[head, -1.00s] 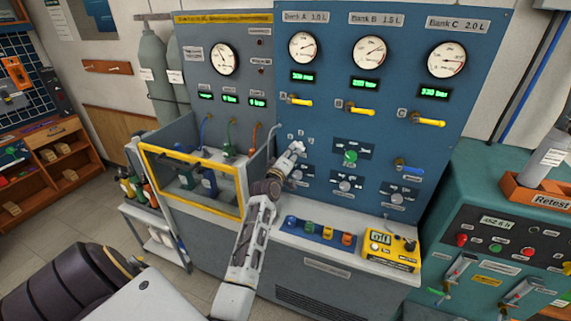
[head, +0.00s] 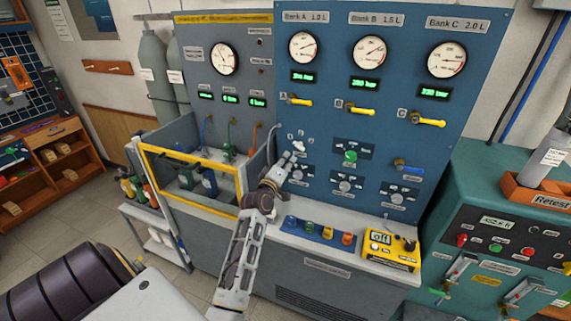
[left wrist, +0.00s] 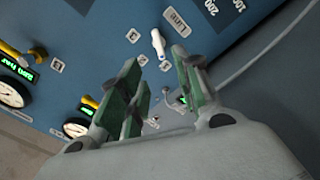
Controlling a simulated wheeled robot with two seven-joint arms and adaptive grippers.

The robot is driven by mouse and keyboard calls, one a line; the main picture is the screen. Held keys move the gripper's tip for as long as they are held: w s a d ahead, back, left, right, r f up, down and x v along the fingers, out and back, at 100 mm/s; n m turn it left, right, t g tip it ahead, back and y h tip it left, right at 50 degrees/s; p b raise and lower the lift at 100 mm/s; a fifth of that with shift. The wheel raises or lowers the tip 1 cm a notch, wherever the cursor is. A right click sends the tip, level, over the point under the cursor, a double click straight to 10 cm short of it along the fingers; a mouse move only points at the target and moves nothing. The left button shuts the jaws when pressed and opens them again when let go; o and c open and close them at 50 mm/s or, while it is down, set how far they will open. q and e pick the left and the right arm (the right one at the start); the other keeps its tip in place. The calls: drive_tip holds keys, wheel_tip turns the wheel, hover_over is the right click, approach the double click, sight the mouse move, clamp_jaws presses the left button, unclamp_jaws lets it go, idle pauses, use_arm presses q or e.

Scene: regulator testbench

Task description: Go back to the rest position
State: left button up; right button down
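My left gripper (head: 293,158) is in front of the lower left part of the blue bank panel (head: 325,120). In the left wrist view its two green-padded fingers (left wrist: 156,72) stand apart with nothing between them. A white lever (left wrist: 158,43) on the panel lies just beyond the fingertips and looks clear of them. It also shows in the head view (head: 299,144) just above the gripper. My right gripper is in neither view.
The caged bay with a yellow frame (head: 190,182) is left of my arm. A ledge holds several coloured caps and a yellow device (head: 392,247). Yellow valve handles (head: 362,110) stick out above. A teal bench (head: 480,180) stands at the right.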

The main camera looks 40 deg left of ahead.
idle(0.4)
use_arm(q)
drive_tip(key=s+d+f+m+g+h, duration=0.5)
drive_tip(key=s+d+f+m+g, duration=0.2)
drive_tip(key=s+d+f+m, duration=0.6)
drive_tip(key=s+d+f+m+g, duration=0.2)
drive_tip(key=s+d+f+g, duration=0.15)
drive_tip(key=s, duration=0.55)
drive_tip(key=s+d+f+m+g, duration=0.25)
drive_tip(key=s+d, duration=0.25)
drive_tip(key=s, duration=0.4)
drive_tip(key=s+f+g, duration=0.2)
drive_tip(key=s+f, duration=0.1)
drive_tip(key=f, duration=2.9)
drive_tip(key=s+a+f, duration=0.2)
drive_tip(key=s+f, duration=0.8)
drive_tip(key=s, duration=0.1)
drive_tip(key=s+a+f+g, duration=0.1)
drive_tip(key=s+f, duration=0.9)
drive_tip(key=s, duration=0.1)
drive_tip(key=shift+s+a+y, duration=0.3)
drive_tip(key=shift+a, duration=0.05)
